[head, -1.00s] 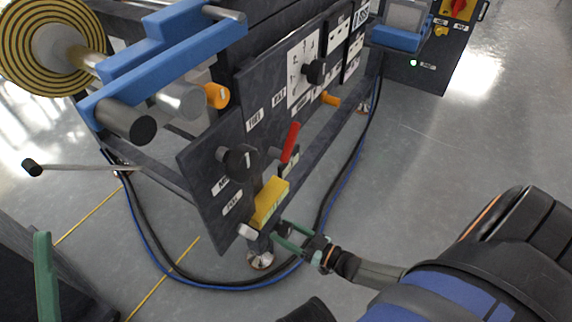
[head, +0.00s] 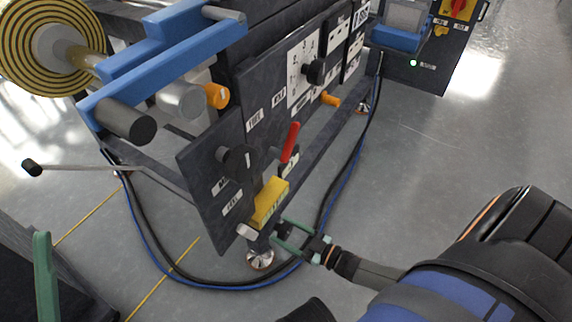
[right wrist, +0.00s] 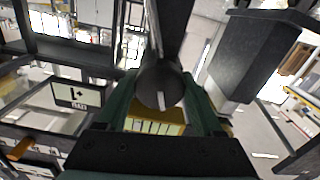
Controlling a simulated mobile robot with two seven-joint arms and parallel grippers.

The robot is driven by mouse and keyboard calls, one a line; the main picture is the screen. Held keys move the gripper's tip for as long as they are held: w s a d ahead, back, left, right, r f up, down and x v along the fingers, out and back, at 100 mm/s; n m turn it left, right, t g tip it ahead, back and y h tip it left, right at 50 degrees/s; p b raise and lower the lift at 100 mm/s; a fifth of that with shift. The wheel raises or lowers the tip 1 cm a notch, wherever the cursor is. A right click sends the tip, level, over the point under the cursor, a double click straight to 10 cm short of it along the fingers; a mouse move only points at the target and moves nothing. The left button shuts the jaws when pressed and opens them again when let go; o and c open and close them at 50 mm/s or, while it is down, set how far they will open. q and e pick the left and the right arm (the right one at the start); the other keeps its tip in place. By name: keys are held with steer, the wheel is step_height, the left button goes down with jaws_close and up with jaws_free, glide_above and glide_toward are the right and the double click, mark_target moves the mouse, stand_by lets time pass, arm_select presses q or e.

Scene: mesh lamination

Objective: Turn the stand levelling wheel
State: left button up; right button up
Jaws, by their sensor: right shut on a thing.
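The levelling wheel is a small dark round knob low on the near end of the machine stand, below a yellow block (head: 270,202). In the right wrist view the wheel (right wrist: 160,84) shows a white mark on its face and sits between my green fingers. My right gripper (head: 283,232) is shut on the wheel, and its fingers partly hide the wheel in the head view. A green finger-like piece (head: 45,278) at the lower left seems to be part of my left gripper; its jaw opening cannot be made out.
A metal levelling foot (head: 260,259) stands on the floor just below. Black and blue cables (head: 215,287) loop around it. A red lever (head: 290,142) and a black knob (head: 238,161) are on the panel above. The floor (head: 430,150) to the right is clear.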

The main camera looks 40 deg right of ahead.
steer(key=n, duration=0.5)
steer(key=shift+n, duration=0.4)
stand_by(0.3)
steer(key=o, duration=1.4)
steer(key=shift+c, duration=0.2)
steer(key=p+v, duration=0.1)
steer(key=v, duration=1.1)
steer(key=shift+s, duration=0.25)
steer(key=shift+d, duration=0.1)
